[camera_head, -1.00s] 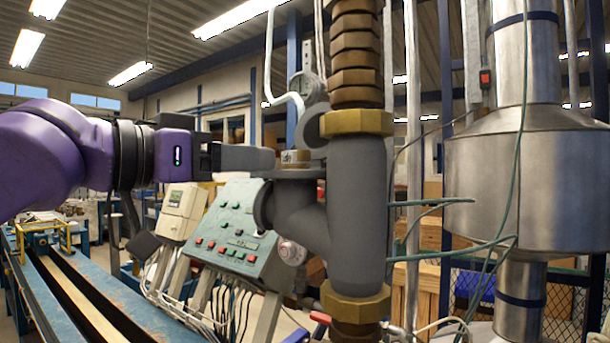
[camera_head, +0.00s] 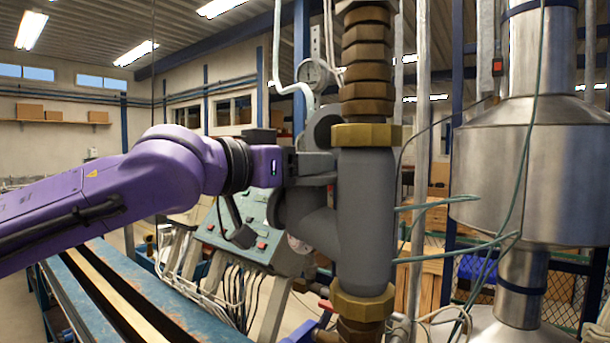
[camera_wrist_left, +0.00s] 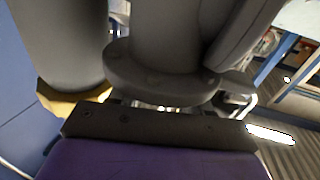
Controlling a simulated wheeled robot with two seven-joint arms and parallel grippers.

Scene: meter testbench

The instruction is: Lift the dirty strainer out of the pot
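A grey pipe body (camera_head: 365,215) stands upright between brass nuts, with a slanted grey side branch, the pot (camera_head: 290,210), on its left. My left gripper (camera_head: 318,166) comes in from the left, right at the body's upper side, just above the pot. In the left wrist view, a round grey flange (camera_wrist_left: 165,85) and the pipe body (camera_wrist_left: 60,40) fill the space before the gripper. The flange hides the fingertips, so I cannot tell whether they are shut or hold anything. No dirty strainer can be made out. My right gripper is not in view.
A green control panel (camera_head: 245,225) with buttons and cables stands behind the pot. A pressure gauge (camera_head: 314,73) is above. A steel tank (camera_head: 540,175) and green wires (camera_head: 460,250) are at the right. A blue-edged bench (camera_head: 150,300) runs lower left.

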